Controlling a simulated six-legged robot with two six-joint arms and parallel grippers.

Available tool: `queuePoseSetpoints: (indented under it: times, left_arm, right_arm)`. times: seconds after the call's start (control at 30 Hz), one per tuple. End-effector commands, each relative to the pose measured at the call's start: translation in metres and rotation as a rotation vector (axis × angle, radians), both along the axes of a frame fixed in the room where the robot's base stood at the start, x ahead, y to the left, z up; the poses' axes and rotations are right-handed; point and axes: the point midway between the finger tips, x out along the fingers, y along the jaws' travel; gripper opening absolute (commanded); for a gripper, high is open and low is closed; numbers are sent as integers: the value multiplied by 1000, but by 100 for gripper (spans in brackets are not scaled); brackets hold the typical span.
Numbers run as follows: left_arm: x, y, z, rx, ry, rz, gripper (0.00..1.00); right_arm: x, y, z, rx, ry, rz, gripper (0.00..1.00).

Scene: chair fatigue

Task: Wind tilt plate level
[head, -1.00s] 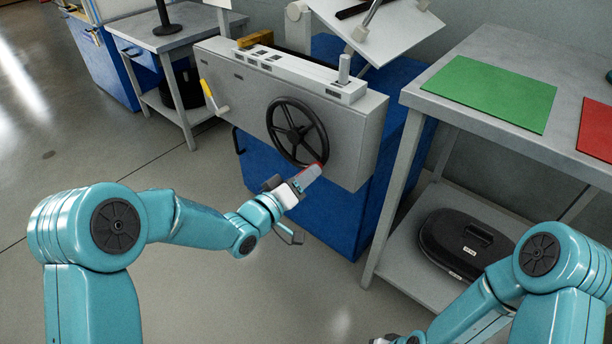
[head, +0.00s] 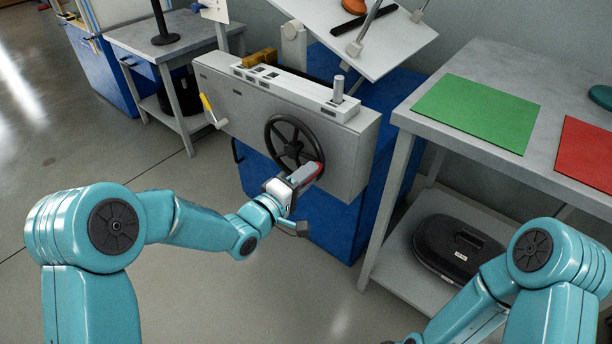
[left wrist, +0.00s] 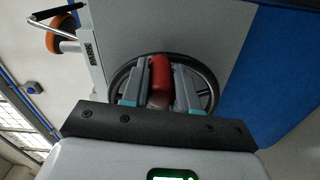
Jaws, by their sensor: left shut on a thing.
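A black spoked handwheel (head: 284,119) is on the front of a grey housing (head: 232,98). My left gripper (head: 314,170) is at the wheel's lower right, shut on its red handle (head: 320,163). In the left wrist view, the red handle (left wrist: 160,72) lies between the two fingers of my left gripper (left wrist: 160,86), in front of the wheel rim (left wrist: 212,80). The white tilt plate (head: 386,50) is above and behind the housing and looks clearly sloped. Its upper edge is cut off. My right arm is at lower right; its gripper is out of view.
A yellow-handled lever (head: 208,106) sticks out left of the wheel. A grey table (head: 470,128) with green (head: 478,110) and red mats stands close on the right. A black case (head: 455,240) lies on its lower shelf. The floor at left is clear.

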Motion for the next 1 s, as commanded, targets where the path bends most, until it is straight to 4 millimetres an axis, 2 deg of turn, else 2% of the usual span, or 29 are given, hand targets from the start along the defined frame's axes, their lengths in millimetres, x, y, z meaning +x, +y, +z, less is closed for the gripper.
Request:
queuePoseSetpoints:
  times: [0.6, 0.63, 0.7, 1.0]
  left_arm:
    - [0, 1, 4, -39, 28, 0, 0]
    - [0, 1, 4, -39, 28, 0, 35]
    - [0, 1, 4, -39, 28, 0, 54]
    - [-1, 2, 5, -39, 28, 0, 54]
  right_arm:
    - [-1, 1, 4, 0, 1, 5, 0]
    - [-1, 1, 4, 0, 1, 5, 0]
    - [-1, 1, 4, 0, 1, 5, 0]
    - [-1, 1, 4, 0, 1, 5, 0]
